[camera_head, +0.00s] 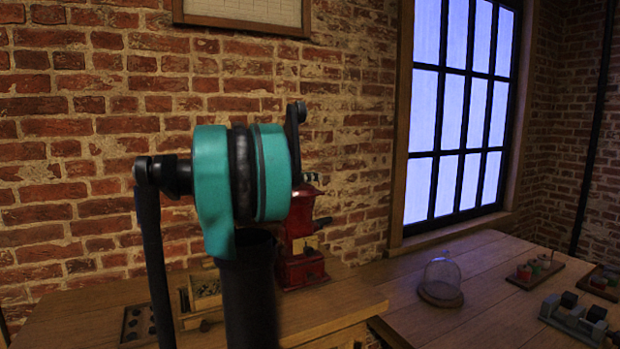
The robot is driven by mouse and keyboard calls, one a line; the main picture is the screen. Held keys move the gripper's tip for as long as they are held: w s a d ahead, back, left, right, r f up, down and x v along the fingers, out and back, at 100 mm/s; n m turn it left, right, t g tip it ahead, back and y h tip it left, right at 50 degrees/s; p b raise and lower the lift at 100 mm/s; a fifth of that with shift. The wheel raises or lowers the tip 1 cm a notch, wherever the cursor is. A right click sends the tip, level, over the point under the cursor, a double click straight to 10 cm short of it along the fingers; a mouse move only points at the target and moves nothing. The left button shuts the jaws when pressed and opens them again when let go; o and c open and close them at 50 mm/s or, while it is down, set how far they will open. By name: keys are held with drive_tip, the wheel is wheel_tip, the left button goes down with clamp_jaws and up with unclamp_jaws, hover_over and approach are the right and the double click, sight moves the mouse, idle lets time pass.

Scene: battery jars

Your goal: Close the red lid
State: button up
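No lid can be made out clearly as the red lid in the head view. A small wooden board (518,281) at the right of the table holds small items with reddish and green parts, one of them reddish (524,272). A second board at the far right edge carries another reddish item (598,282). They are too small to tell whether any is a lid, open or shut. My arm, teal and black, fills the left middle foreground. My gripper is not in view.
A red apparatus (301,245) stands behind my arm, partly hidden. A glass dome (441,279) on a round base stands mid-table. A grey block device (573,318) sits front right. A dark tray (138,324) lies left. Bare tabletop (488,312) shows beside the dome.

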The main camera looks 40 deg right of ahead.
drive_tip(key=v, duration=1.2)
drive_tip(key=shift+s+f, duration=0.1)
drive_tip(key=shift+s, duration=0.05)
idle(0.3)
